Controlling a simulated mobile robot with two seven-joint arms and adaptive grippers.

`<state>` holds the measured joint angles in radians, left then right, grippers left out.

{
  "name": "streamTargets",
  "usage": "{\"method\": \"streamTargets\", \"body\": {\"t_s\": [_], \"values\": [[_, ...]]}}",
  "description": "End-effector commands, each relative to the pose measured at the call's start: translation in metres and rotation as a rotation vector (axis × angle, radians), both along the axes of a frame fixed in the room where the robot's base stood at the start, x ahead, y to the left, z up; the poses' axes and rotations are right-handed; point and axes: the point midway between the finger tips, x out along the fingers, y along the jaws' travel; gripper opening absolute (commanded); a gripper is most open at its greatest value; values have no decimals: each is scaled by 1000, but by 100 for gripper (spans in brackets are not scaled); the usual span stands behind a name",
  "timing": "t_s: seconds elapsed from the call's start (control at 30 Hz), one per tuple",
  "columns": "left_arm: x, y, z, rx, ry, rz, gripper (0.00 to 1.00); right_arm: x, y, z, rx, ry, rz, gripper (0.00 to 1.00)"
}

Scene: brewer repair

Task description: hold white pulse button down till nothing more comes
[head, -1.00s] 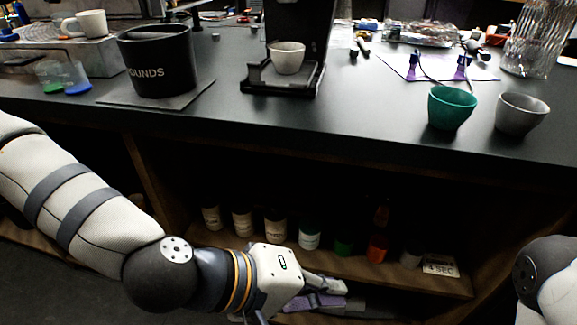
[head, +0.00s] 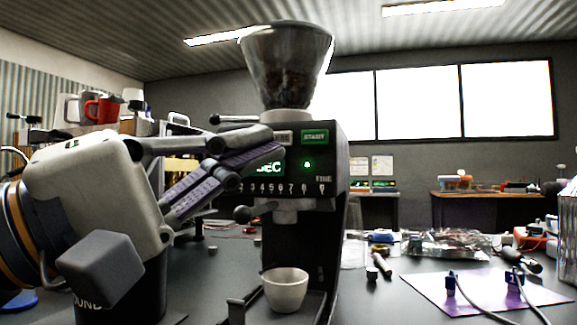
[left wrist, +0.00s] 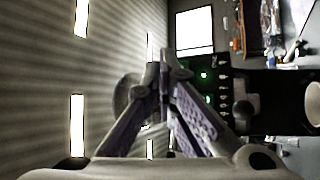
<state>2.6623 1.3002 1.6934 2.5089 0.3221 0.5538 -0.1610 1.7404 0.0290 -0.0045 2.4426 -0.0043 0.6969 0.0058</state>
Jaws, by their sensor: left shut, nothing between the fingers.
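The black grinder (head: 325,230) stands in front of me, with a clear hopper (head: 287,65) of dark beans on top. Its face has a green START plate (head: 314,136), a lit green light (head: 307,164) and a partly covered display ending in SEC. A small pale plate (head: 284,137), perhaps the pulse button, sits left of START, partly behind my fingertips. My left gripper (head: 274,146) is shut and empty, its tips at the upper left of the face. Contact cannot be told. In the left wrist view its tips (left wrist: 164,62) lie beside the grinder. My right gripper is out of view.
A white cup (head: 285,290) stands on the grinder's tray under the spout. A black grounds bin (head: 140,300) is at lower left, behind my gripper. A purple mat (head: 425,292) with cables lies to the right. A red mug (head: 104,108) stands at back left.

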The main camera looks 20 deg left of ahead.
Motion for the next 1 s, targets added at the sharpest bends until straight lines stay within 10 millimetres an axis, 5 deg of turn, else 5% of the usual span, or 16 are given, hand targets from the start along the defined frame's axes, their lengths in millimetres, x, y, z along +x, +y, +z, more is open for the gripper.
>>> {"method": "streamTargets", "body": {"t_s": [0.13, 0.5, 1.0], "values": [[-10, 10, 15, -19, -46, 12, 0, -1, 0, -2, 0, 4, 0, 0], [-8, 10, 16, -21, -47, 13, 0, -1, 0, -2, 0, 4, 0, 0], [59, 7, 14, -20, -44, 12, 0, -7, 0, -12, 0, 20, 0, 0]]}}
